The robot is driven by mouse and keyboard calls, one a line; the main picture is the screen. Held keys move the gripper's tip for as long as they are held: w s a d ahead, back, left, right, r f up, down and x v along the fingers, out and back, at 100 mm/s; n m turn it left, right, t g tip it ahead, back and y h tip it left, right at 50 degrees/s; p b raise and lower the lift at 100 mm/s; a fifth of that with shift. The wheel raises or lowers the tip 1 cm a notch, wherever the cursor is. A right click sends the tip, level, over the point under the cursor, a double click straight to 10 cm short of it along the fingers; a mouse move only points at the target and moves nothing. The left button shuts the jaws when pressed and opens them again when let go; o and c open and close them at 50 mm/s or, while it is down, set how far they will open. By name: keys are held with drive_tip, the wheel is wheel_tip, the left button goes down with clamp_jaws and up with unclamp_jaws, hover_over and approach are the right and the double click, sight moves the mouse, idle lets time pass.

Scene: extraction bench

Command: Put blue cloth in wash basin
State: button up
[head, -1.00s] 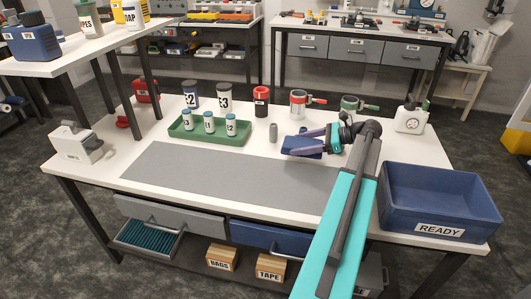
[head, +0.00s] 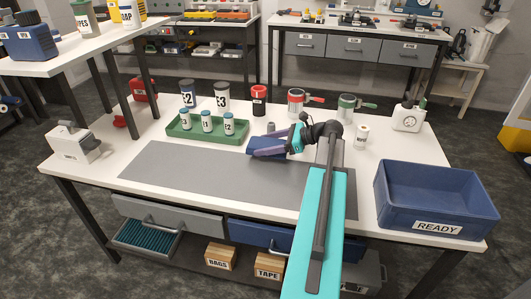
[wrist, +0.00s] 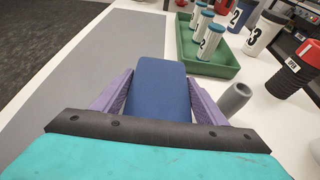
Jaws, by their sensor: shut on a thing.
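Whether the cloth touches the bench is hard to tell. No vessel is labelled as a wash basin; a large blue open bin marked READY (head: 437,227) stands at the bench's right end, and it looks empty inside.
A green tray (head: 180,133) with several small labelled bottles lies left of my gripper. A grey cylinder (wrist: 236,98) stands close to the right finger. Jars and red and green clamped cans (head: 347,107) line the back. The grey mat (head: 180,170) is clear.

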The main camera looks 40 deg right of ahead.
drive_tip(key=shift+f, duration=1.75)
drive_tip(key=shift+f, duration=0.1)
drive_tip(key=o, duration=1.1)
drive_tip(key=shift+s+d+r, duration=0.15)
drive_tip(key=shift+s+r, duration=0.1)
drive_tip(key=v, duration=1.1)
drive_tip(key=shift+s+d+r, duration=0.1)
drive_tip(key=shift+s, duration=0.05)
